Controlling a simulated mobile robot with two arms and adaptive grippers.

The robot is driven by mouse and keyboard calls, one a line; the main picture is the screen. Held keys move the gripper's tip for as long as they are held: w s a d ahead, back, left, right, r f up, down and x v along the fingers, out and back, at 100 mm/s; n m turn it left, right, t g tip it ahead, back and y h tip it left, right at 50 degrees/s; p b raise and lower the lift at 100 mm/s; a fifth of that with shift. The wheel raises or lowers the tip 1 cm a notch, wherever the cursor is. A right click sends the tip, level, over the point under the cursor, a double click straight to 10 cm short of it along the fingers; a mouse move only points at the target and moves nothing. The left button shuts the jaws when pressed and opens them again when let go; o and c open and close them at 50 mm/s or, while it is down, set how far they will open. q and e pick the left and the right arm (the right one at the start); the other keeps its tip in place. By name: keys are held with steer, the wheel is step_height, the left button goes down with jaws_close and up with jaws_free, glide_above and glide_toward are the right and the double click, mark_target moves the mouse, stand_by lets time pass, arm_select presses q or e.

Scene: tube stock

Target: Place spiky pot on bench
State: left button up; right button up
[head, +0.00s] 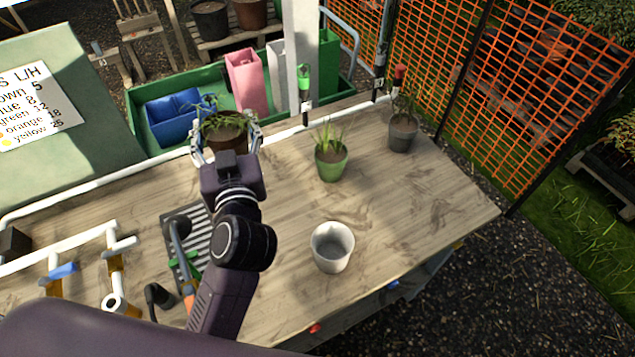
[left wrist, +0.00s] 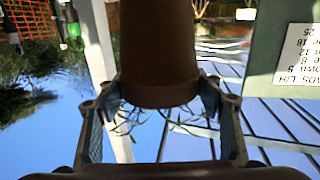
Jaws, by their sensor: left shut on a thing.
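My left gripper (head: 226,134) is shut on a brown pot (head: 225,145) holding a plant with thin, drooping leaves, near the bench's back edge. In the left wrist view the brown pot (left wrist: 158,50) is between the two fingers of the left gripper (left wrist: 160,97), its leaves hanging beyond the rim in that picture. A green pot (head: 331,169) with upright, spiky leaves stands on the wooden bench (head: 430,190). A dark grey pot (head: 403,136) with a thin-stemmed plant stands at the back right. I cannot tell the held pot's height above the bench. My right gripper is not seen.
An empty whitish pot (head: 333,250) stands near the bench's front edge. A green tray (head: 190,98) with coloured containers lies behind. White pipes (head: 110,245) and a slotted drain (head: 195,235) are at the left. Bench space right of the green pot is clear.

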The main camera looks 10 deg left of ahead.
arm_select(q)
steer(key=shift+s+d+r, duration=0.15)
steer(key=shift+s+d+f, duration=0.1)
steer(key=shift+s+f, duration=0.05)
steer(key=shift+f, duration=0.1)
step_height(320, 180, down, 19)
steer(key=b, duration=0.7)
steer(key=shift+f, duration=0.25)
steer(key=shift+f, duration=0.15)
steer(key=o, duration=1.4)
